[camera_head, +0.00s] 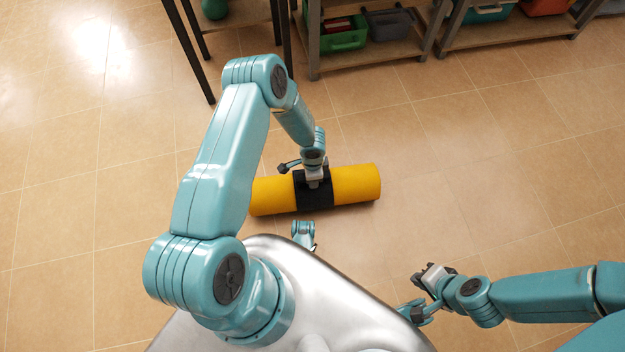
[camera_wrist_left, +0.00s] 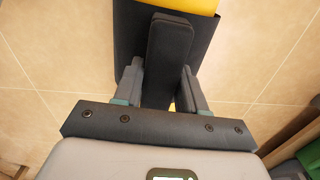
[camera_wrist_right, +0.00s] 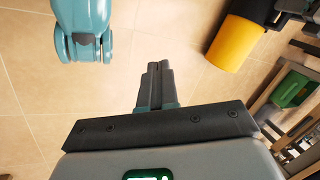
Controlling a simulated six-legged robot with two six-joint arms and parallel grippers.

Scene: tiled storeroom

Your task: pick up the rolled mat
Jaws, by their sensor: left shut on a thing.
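The rolled mat (camera_head: 358,183) is a yellow cylinder with a wide black band around its middle, lying level across the floor ahead of my body. My left gripper (camera_head: 315,183) is above its middle. In the left wrist view, its two fingers (camera_wrist_left: 160,85) close on the black handle (camera_wrist_left: 170,45) of the band. I cannot tell whether the mat touches the floor. My right gripper (camera_wrist_right: 158,72) is shut and empty, its fingers together, apart from the mat. The mat also shows at the upper right of the right wrist view (camera_wrist_right: 235,43).
Shelves (camera_head: 395,57) stand at the back with a green crate (camera_head: 345,40) and a grey bin (camera_head: 390,24). Dark table legs (camera_head: 188,50) stand at the back left. The tiled floor is clear to the left and right of the mat.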

